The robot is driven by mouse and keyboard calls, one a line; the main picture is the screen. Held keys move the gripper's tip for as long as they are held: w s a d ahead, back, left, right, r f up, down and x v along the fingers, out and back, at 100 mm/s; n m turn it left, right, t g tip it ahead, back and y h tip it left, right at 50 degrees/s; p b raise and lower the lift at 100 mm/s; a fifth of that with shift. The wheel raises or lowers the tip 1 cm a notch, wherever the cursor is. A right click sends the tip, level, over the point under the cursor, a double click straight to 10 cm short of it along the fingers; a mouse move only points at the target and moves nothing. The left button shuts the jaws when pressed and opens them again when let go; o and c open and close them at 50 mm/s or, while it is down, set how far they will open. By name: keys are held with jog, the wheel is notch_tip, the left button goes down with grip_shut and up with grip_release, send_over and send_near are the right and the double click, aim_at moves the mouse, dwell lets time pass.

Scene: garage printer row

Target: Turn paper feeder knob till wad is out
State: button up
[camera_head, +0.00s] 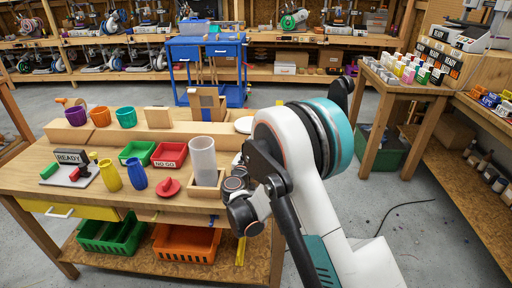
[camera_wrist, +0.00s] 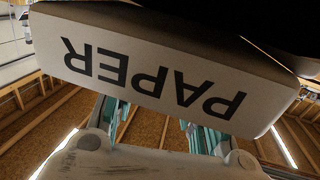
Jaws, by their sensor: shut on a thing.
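A pale grey-white panel lettered PAPER (camera_wrist: 155,75) fills the upper part of the wrist view, very close, with its lettering upside down. I take it as part of the paper feeder. My gripper (camera_wrist: 155,125) comes from the bottom of that view, with a teal finger on each side. Its fingertips run behind the panel and are hidden. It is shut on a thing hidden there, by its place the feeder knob. In the head view my own arm covers the gripper and the feeder. I see no paper wad in either view.
Floor between is open.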

jog(key=shift+m+g+h, duration=0.9)
jog(key=shift+m+h, duration=0.7)
jog(key=shift+h, duration=1)
jog(key=o, duration=1.1)
jog(key=v, duration=1.2)
jog(key=shift+r, duration=0.1)
